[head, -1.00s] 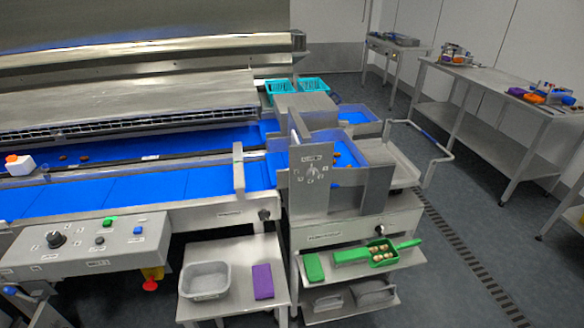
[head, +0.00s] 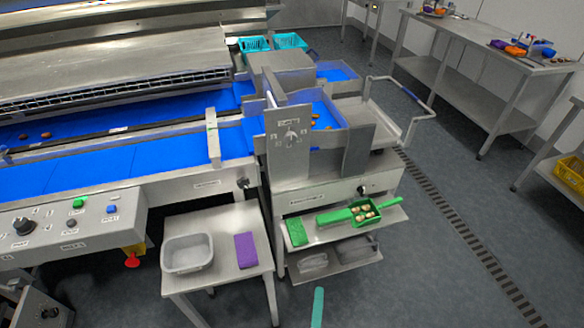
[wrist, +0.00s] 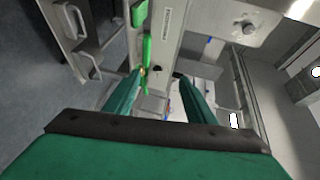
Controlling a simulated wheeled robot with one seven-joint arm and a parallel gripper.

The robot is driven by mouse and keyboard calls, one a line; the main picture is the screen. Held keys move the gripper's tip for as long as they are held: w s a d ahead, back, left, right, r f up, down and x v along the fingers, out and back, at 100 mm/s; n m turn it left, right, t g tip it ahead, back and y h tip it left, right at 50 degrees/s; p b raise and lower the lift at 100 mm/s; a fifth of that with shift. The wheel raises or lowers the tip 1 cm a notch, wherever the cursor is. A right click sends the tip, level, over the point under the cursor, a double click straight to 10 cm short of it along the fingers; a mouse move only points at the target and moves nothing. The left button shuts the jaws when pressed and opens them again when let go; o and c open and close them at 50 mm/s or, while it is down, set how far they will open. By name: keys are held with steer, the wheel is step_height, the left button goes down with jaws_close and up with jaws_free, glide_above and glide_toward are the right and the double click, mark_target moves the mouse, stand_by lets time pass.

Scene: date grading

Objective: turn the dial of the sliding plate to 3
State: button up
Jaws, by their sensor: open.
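The sliding plate (head: 283,163) is an upright steel plate at the front of the sorting unit in the head view. Its small dial (head: 291,139) sits on the upper part of its face, with marks around it too small to read. My gripper (wrist: 160,82) shows in the wrist view as two green fingers, apart and with nothing held. One green fingertip (head: 317,307) shows at the bottom of the head view, low in front of the unit and well away from the dial.
A steel side table (head: 217,232) with a grey tub (head: 187,268) and purple block (head: 246,250) stands left of the unit. A green scoop of dates (head: 377,211) lies on the shelf below the plate. Open floor lies to the right.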

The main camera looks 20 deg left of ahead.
steer(key=w+a+r+m+y, duration=0.2)
steer(key=w+a+m, duration=0.1)
steer(key=w, duration=0.5)
steer(key=m+t+y, duration=0.3)
steer(key=m+y, duration=0.5)
steer(key=m, duration=0.3)
glide_toward(291, 140)
steer(key=x, duration=0.9)
steer(key=shift+d, duration=0.1)
steer(key=shift+c, duration=0.3)
steer(key=c, duration=1)
